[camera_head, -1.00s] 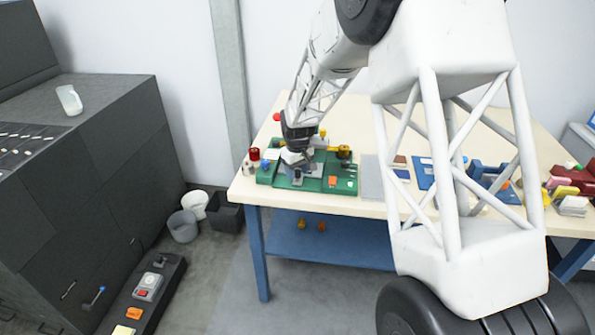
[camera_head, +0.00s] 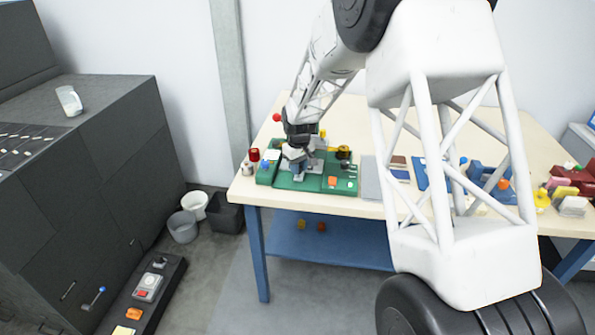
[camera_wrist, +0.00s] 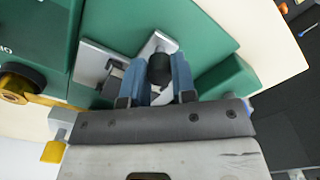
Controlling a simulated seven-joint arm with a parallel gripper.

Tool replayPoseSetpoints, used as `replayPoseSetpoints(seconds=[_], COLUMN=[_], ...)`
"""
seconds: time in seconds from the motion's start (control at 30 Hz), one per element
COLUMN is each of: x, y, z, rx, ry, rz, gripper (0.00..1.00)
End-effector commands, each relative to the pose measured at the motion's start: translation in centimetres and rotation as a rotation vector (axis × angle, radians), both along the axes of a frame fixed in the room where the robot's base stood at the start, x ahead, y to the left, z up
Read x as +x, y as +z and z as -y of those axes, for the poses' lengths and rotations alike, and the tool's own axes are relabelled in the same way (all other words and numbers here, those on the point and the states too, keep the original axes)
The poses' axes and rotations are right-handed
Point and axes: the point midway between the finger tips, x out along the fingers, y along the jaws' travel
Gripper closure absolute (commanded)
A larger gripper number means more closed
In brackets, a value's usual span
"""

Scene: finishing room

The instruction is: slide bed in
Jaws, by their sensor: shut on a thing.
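The green fixture (camera_head: 283,181) sits at the left end of the table, and its green base (camera_wrist: 215,45) fills the upper part of the wrist view. A grey metal plate (camera_wrist: 92,62), which looks like the bed, lies in it. A black round knob (camera_wrist: 160,68) stands by the plate's pale edge. My gripper (camera_wrist: 157,82) has its two blue fingers shut on either side of the knob. In the head view my gripper (camera_head: 300,168) is over the fixture's middle and hides part of the plate.
A black and yellow round part (camera_wrist: 18,85) is at the wrist view's left. In the head view, a red knob (camera_head: 254,155) stands left of the fixture, and a grey plate (camera_head: 370,178) lies to its right. Blue fixtures (camera_head: 490,178) stand further right.

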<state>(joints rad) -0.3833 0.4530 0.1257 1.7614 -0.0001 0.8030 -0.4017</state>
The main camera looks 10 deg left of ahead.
Motion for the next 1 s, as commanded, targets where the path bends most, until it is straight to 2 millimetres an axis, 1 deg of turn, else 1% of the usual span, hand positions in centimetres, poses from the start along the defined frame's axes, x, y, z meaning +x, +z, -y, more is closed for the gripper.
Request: replayPoseSetpoints(seconds=[0.03,0.2,0.3,0.4,0.53,0.77,0.8,0.93,0.97,1.0], x=[1.1,4.5,6.2,7.3,7.9,8.1,8.1,8.0,8.0,8.0], y=[0.0,0.0,0.0,0.0,0.1,0.2,0.2,0.2,0.1,0.1], z=[0.0,0.0,0.0,0.0,0.0,0.0,0.1,0.1,0.1,0.1], rx=[0.001,0.001,0.001,0.001,0.001,0.002,0.002,0.001,0.001,0.001], ry=[-0.002,0.000,0.000,0.000,0.000,0.000,-0.001,-0.001,0.000,0.000], rz=[0.002,0.003,0.002,0.002,0.003,0.006,0.006,0.006,0.006,0.006], gripper=[1.00,1.00,1.00,1.00,1.00,1.00,0.72,0.52,0.49,0.49])
